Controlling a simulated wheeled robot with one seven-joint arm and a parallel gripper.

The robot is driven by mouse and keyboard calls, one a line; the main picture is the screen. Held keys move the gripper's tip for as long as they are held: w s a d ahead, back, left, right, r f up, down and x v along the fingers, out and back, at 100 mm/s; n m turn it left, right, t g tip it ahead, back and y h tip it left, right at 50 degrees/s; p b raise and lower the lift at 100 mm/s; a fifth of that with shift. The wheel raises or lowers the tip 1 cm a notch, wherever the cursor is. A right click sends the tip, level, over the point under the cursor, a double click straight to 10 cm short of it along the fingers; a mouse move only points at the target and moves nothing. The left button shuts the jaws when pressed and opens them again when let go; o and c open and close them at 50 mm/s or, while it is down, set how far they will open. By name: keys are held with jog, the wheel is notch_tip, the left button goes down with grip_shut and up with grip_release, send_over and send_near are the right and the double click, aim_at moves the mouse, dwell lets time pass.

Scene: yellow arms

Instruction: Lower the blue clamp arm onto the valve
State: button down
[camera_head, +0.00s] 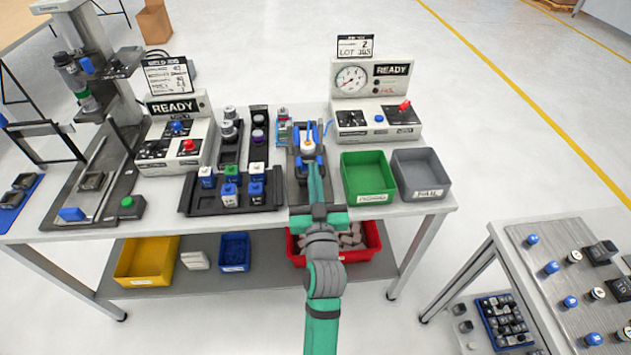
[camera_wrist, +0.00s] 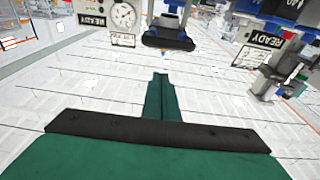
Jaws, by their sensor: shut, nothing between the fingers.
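The clamp fixture (camera_head: 297,185) stands near the middle of the table in the head view. A valve (camera_head: 308,147) with a pale top sits in it, with blue clamp parts (camera_head: 296,134) around it. Which blue part is the clamp arm, and its exact angle, is hard to tell. My green gripper (camera_head: 317,172) reaches in from the front, its fingers shut and empty, tips just in front of the valve. In the wrist view the shut fingers (camera_wrist: 160,80) point toward a blue part with a black pad (camera_wrist: 168,42) at the top. Contact cannot be told.
A gauge station (camera_head: 375,100) stands behind right, and another READY station (camera_head: 175,135) at left. A green bin (camera_head: 368,157) and a grey bin (camera_head: 443,162) are right of the fixture. A rack of capped valves (camera_head: 188,207) lies left. Free floor lies beyond the table.

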jog(key=s+d+f, duration=0.1)
jog(key=s+f, duration=0.3)
jog(key=s, duration=0.4)
jog(key=shift+s+f, duration=0.25)
jog(key=shift+s, duration=0.1)
jog(key=shift+d, duration=0.15)
